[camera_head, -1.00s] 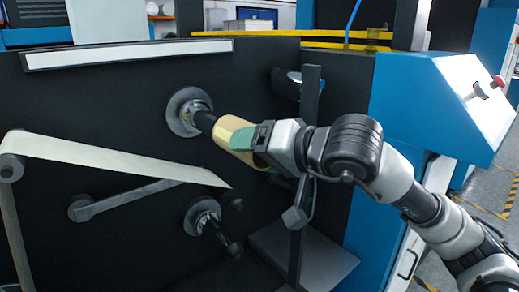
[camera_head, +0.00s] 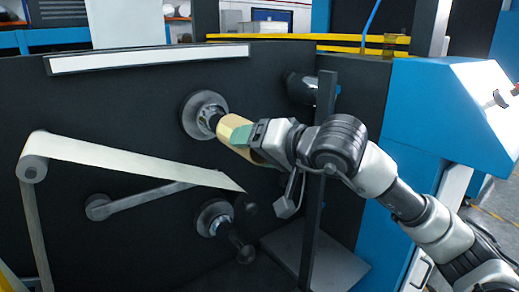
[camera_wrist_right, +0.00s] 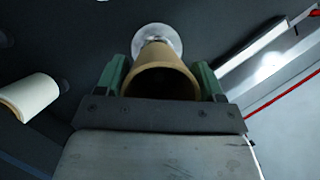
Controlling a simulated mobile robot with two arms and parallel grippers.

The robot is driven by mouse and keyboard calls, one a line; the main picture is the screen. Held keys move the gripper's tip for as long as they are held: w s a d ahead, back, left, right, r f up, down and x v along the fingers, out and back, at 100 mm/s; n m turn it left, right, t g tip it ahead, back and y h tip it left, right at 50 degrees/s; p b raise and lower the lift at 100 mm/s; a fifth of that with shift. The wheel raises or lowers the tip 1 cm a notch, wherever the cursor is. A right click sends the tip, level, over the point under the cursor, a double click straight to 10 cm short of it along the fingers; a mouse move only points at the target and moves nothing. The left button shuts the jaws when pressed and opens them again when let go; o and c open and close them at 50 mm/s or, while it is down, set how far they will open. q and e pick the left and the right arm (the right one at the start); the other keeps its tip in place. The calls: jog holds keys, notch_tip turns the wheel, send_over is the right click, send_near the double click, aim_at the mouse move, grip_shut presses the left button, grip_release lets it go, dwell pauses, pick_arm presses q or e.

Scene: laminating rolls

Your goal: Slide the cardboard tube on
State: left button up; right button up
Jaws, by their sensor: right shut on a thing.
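The tan cardboard tube (camera_head: 231,127) is at the upper middle of the head view. My right gripper (camera_head: 243,137) is shut on it, with green fingers along its sides. The tube's far end is around the outer part of the dark spindle (camera_head: 212,119), close to the round grey flange (camera_head: 196,113); a short stretch of spindle shows between them. In the right wrist view the tube (camera_wrist_right: 165,66) lies between the two green fingers, its open near end facing me and the flange (camera_wrist_right: 158,40) beyond it. My left gripper is not in view.
A pale web strip (camera_head: 140,160) runs from a roller (camera_head: 33,169) at the left to a point below the tube. A lower spindle (camera_head: 214,220) sticks out beneath. A dark upright post (camera_head: 318,170) stands right of the gripper, close to my arm.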

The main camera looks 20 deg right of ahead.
jog(key=shift+w+a, duration=0.2)
jog(key=shift+w, duration=0.3)
jog(key=shift+w+a, duration=0.2)
jog(key=shift+w, duration=0.3)
jog(key=shift+w+a+p, duration=0.1)
jog(key=shift+w+a, duration=0.15)
jog(key=shift+w, duration=0.4)
jog(key=shift+w+a+p, duration=0.15)
jog(key=shift+w+a, duration=0.05)
jog(key=shift+w, duration=0.4)
jog(key=shift+w+a+p, duration=0.1)
jog(key=shift+w+a, duration=0.15)
jog(key=shift+w, duration=0.4)
jog(key=shift+w+d+r, duration=0.1)
jog(key=shift+w+r, duration=0.1)
jog(key=shift+r, duration=0.1)
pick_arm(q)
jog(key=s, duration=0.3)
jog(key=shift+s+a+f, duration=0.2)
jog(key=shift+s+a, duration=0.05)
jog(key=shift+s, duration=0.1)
pick_arm(e)
jog(key=shift+r, duration=0.1)
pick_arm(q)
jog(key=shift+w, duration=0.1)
pick_arm(e)
jog(key=shift+r, duration=0.1)
